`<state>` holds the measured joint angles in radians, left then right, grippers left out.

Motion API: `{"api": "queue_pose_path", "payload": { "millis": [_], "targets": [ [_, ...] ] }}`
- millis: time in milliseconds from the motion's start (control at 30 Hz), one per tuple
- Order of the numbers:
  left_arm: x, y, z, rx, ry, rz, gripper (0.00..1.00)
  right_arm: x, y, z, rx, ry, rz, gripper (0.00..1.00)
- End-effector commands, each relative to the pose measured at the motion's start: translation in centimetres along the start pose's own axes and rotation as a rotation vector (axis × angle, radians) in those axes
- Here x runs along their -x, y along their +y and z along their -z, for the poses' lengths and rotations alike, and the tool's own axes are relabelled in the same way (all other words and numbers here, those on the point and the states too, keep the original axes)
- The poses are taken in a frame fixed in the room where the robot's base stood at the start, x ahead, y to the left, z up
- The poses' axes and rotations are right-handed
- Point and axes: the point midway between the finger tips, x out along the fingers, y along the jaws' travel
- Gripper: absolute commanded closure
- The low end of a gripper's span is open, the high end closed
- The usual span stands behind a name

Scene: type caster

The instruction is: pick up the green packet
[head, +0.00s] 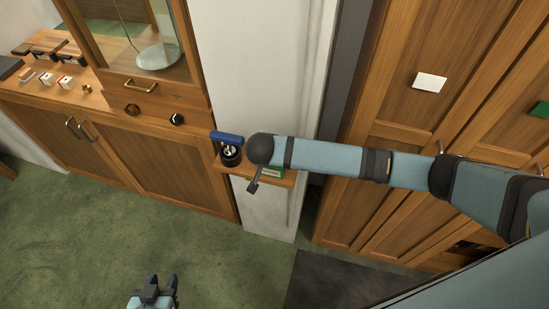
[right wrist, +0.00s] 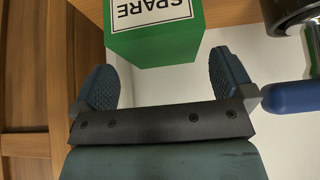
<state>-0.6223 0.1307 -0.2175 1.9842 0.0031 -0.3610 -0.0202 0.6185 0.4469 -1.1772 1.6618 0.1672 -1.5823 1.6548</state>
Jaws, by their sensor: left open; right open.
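The green packet (head: 278,169) sits on a small wooden wall shelf (head: 229,171), mostly hidden behind my right arm in the head view. In the right wrist view the green packet (right wrist: 155,45) has a white label reading SPARE. My right gripper (right wrist: 163,62) is open, its two fingers spread toward the near end of the packet. The packet lies ahead of and roughly between the fingertips, and nothing is gripped. In the head view a dark part of the right gripper (head: 254,186) shows at the shelf's front. My left gripper (head: 161,287) is open and empty, low over the green carpet.
A black round container (head: 230,156) and a blue bar-shaped object (head: 227,137) are beside the packet; the blue object (right wrist: 290,96) is close to the right finger in the wrist view. A wooden cabinet (head: 150,165) stands left, wooden doors (head: 395,110) right. The carpet is clear.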

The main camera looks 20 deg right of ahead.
Motion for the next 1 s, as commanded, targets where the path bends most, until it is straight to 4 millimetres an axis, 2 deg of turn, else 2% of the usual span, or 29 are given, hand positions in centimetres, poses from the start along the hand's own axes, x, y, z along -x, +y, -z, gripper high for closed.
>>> {"api": "queue_pose_path", "payload": {
  "millis": [33, 200, 500, 800, 900, 1000],
  "targets": [
    [0.3, -0.1, 0.5, -0.001, 0.001, 0.001, 0.57, -0.6, -0.1, 0.2, 0.001, 0.002, -0.004, 0.0],
    [0.5, -0.2, 0.8, -0.001, 0.003, 0.004, 0.57, -2.9, -0.1, -0.1, 0.0, 0.002, -0.002, 0.0],
    [0.4, -0.2, 0.7, 0.0, 0.002, 0.005, 0.57, -3.5, -0.1, -0.2, -0.001, 0.001, 0.0, 0.0],
    [0.6, -0.1, 0.5, 0.002, -0.002, 0.005, 0.57, -3.4, -0.1, -0.2, 0.0, 0.001, 0.0, 0.69],
    [0.6, -0.1, 0.4, 0.002, -0.003, 0.005, 0.57, -3.3, -0.3, 0.0, -0.002, 0.003, 0.003, 0.89],
    [0.6, -0.1, 0.4, 0.002, -0.004, 0.004, 0.57, -3.3, -0.3, 0.0, -0.002, 0.003, 0.003, 0.89]
  ]
}}
